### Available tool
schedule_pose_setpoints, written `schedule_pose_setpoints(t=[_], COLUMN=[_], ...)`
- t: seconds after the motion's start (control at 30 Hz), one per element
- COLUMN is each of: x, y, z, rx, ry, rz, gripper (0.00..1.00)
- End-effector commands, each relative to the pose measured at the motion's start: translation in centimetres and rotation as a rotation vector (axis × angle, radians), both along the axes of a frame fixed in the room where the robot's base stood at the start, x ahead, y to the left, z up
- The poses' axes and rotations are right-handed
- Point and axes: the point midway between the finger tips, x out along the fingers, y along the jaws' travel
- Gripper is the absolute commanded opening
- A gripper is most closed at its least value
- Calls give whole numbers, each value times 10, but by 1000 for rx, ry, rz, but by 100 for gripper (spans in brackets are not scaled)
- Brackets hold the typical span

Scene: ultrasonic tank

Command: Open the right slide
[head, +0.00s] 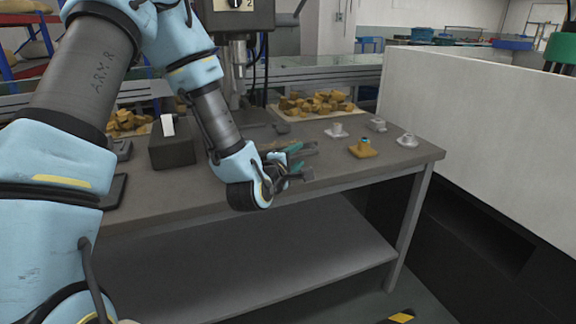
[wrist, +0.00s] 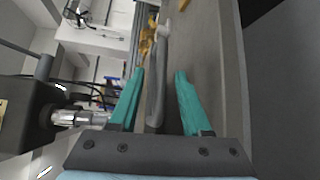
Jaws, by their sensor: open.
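My gripper (head: 306,160) is at the end of my arm above the front part of the grey table. Its two teal fingers also show in the wrist view (wrist: 160,72), spread apart. A long grey bar-like piece (wrist: 158,85) lies in line between the fingers in the wrist view, with gaps on both sides. I cannot tell whether it is a handle or how far beyond the fingertips it lies. I cannot clearly make out a right slide in either view.
Yellow pieces (head: 318,102) lie behind. A machine column (head: 238,75) stands at the back, and a white partition (head: 480,130) is at the right.

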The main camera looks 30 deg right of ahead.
Motion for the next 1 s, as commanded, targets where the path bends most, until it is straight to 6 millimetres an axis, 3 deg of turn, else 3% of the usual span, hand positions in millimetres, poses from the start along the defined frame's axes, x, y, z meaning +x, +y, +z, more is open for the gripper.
schedule_pose_setpoints(t=[0.27,0.53,1.0], x=[-32,-35,-45], y=[43,47,61], z=[6,15,13], rx=[1,1,1], ry=[-1,3,1], rz=[1,0,1], gripper=[48,48,48])
